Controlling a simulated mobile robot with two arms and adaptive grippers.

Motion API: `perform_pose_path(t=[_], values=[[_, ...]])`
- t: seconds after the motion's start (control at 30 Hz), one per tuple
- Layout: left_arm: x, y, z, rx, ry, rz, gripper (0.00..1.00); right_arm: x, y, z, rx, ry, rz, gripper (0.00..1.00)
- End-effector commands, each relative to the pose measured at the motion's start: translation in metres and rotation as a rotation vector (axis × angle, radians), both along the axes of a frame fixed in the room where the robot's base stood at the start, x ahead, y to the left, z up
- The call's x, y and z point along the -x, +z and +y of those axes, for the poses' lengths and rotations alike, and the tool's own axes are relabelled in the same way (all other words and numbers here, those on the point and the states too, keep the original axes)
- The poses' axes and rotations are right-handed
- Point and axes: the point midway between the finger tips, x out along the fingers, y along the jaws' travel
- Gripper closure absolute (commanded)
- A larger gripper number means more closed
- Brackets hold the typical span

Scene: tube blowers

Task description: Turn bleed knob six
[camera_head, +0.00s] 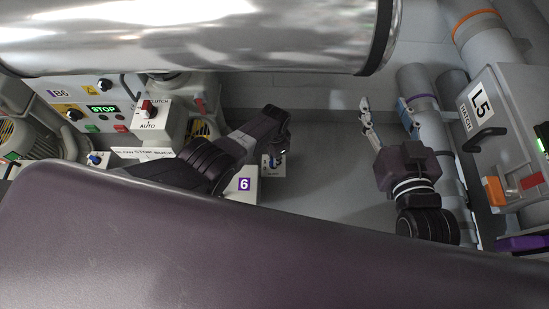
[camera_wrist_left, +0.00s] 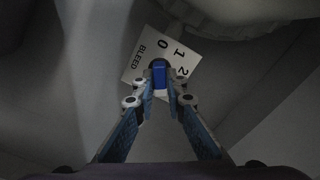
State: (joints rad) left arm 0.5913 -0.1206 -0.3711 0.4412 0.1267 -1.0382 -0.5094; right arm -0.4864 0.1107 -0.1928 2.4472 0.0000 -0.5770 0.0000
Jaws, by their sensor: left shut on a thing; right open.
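The bleed knob (camera_wrist_left: 159,74) is blue and sits on a white plate (camera_wrist_left: 140,59) printed BLEED with 0, 1 and 2, in the left wrist view. My left gripper (camera_wrist_left: 160,88) is shut on this knob, with one finger on each side. Which number the knob points to I cannot tell. In the head view a small white box (camera_head: 267,169) with a blue knob is under my left gripper (camera_head: 282,150), beside a purple 6 label (camera_head: 244,184). My right gripper (camera_head: 366,115) is open and empty, well to the right of the box.
A large shiny metal tube (camera_head: 190,38) runs across the top. A control panel (camera_head: 88,95) with STOP, AUTO and several buttons stands at left. A grey hatch box (camera_head: 495,110) marked L5 and pipes stand at right. Grey floor (camera_head: 320,185) lies clear between the arms.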

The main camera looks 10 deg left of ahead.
Motion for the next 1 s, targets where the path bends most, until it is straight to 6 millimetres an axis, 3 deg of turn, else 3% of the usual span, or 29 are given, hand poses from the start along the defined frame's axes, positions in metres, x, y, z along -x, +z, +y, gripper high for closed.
perform_pose_path(t=[0.3,0.87,0.9,1.0], values=[[0.0009,-0.0002,-0.0004,0.001,-0.131,0.001,1.0,0.0005,-0.0012,-0.0006,0.002,-0.001,0.006,0.52],[0.0009,-0.0002,-0.0006,0.001,-0.16,0.001,1.0,0.0008,-0.0019,-0.0009,0.003,-0.001,0.009,0.52],[0.0009,-0.0002,-0.0006,0.001,-0.16,0.001,0.86,0.0008,-0.0019,-0.0008,0.003,-0.001,0.009,0.52],[0.0009,-0.0002,-0.0005,0.001,-0.159,0.001,0.75,0.0009,-0.002,-0.0008,0.004,-0.001,0.009,0.52]])
